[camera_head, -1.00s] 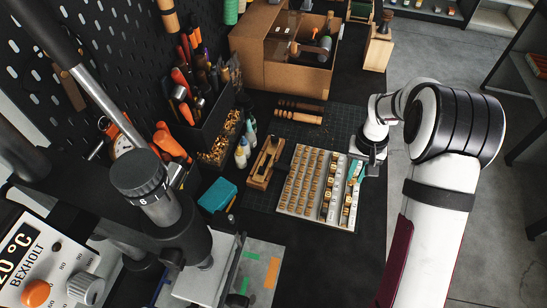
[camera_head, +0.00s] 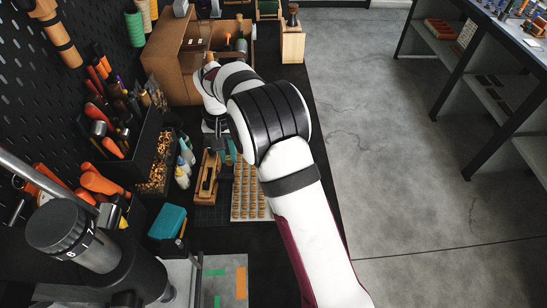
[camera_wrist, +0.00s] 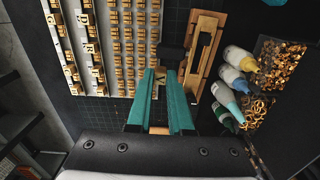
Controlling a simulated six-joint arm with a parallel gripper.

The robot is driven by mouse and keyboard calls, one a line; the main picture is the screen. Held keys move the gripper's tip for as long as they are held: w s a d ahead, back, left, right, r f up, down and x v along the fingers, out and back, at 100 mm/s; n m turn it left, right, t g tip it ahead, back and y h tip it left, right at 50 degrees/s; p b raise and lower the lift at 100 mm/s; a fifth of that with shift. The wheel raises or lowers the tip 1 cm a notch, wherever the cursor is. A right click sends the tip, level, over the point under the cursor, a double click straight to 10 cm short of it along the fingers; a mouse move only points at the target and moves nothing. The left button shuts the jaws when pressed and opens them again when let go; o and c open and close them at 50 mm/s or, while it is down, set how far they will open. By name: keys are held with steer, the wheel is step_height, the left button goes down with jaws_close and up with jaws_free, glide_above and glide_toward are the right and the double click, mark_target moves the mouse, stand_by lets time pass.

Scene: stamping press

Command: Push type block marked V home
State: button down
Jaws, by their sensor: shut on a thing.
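My gripper (camera_wrist: 159,80) shows in the wrist view with two teal fingers, closed on a small brass-coloured type block (camera_wrist: 159,84). A mark on the block looks like a V seen upside down, but it is small. The wooden holder with a long slot (camera_wrist: 197,72) lies just right of the fingertips. A black piece (camera_wrist: 170,56) is just beyond the tips and hides part of the view there. In the head view, the holder (camera_head: 207,178) stands left of the type tray, with my gripper (camera_head: 226,150) near its far end, largely hidden by my arm.
The type tray (camera_wrist: 108,14) with several lettered blocks lies left of the gripper in the wrist view. Small bottles (camera_wrist: 238,58) and a bin of brass bits (camera_wrist: 285,58) stand right of the holder. The cardboard box (camera_head: 172,68) stands at the back in the head view.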

glide_toward(205, 175)
steer(key=s, duration=0.2)
steer(key=shift+d+r, duration=0.3)
steer(key=shift+r, duration=0.15)
steer(key=shift+f, duration=0.75)
steer(key=shift+f, duration=0.15)
steer(key=shift+f, duration=1.7)
steer(key=shift+f, duration=1.35)
steer(key=c, duration=0.7)
jaws_free()
steer(key=shift+c, duration=0.2)
